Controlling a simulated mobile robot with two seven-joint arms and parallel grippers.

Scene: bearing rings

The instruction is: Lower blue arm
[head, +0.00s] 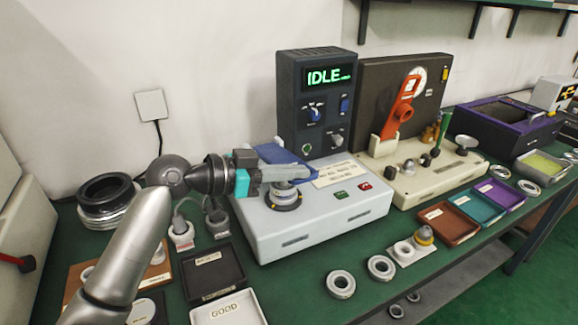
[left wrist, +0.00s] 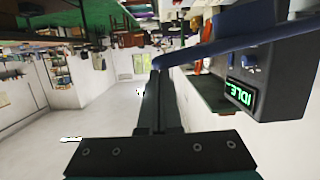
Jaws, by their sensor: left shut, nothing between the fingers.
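The blue arm (head: 285,156) sits over the white tester base (head: 330,222), above a round bearing seat (head: 286,197) with a metal ring. In the left wrist view the blue arm (left wrist: 225,43) runs across the top right, its narrow end near my fingertips. My left gripper (head: 253,160) is beside the arm's left end in the head view. In the left wrist view its dark fingers (left wrist: 157,88) are shut with nothing between them. I cannot tell whether they touch the arm. My right gripper is not in view.
A dark control box (head: 316,100) reading IDLE stands behind the base. A second machine with an orange lever (head: 402,105) stands to the right. Brown, teal and purple trays (head: 447,224), loose rings (head: 340,284) and a white GOOD tray (head: 228,308) lie in front.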

